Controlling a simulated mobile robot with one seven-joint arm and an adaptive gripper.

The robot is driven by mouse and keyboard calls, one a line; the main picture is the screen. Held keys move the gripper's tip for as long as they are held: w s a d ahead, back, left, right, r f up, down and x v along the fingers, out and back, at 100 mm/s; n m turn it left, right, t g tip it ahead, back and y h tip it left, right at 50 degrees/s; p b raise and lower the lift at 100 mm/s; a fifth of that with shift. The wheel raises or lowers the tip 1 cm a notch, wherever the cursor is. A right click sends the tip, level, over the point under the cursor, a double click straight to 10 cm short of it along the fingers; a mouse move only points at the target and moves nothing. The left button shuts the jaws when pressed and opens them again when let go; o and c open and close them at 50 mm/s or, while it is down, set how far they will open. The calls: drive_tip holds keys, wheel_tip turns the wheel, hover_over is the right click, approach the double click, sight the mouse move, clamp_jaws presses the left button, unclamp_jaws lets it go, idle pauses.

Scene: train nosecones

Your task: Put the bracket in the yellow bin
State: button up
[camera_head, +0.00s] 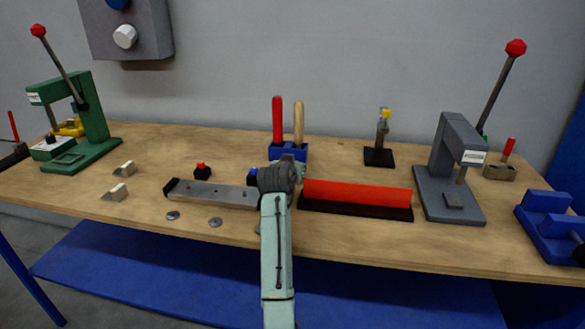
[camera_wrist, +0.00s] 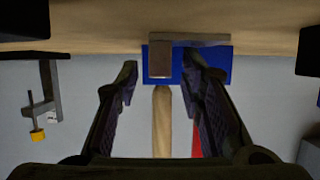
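Two pale L-shaped brackets, one (camera_head: 124,168) behind the other (camera_head: 117,192), lie on the left half of the bench. In the wrist view, whose picture is upside down, a similar grey-brown piece with a block and a flat plate (camera_wrist: 190,39) shows in front of a blue tool holder (camera_wrist: 216,65). It looks like a bracket. My gripper (camera_wrist: 160,72) is open, with a finger either side of its block and no contact visible. In the head view my arm hides this spot. A yellow shape (camera_head: 72,127) shows behind the green press; I cannot tell if it is a bin.
The blue holder carries red (camera_head: 277,118) and wooden (camera_head: 298,121) handles. A steel bar (camera_head: 215,193) lies left of my arm, a red block (camera_head: 358,192) right. A green press (camera_head: 92,120) and a grey press (camera_head: 445,165) flank the bench. Several flat discs lie near the front edge.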

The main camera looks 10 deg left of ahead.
drive_tip(key=shift+s+r, duration=0.15)
drive_tip(key=shift+s, duration=0.15)
drive_tip(key=b+v, duration=0.4)
drive_tip(key=v, duration=0.7)
drive_tip(key=shift+s+r, duration=0.15)
drive_tip(key=shift+s, duration=0.05)
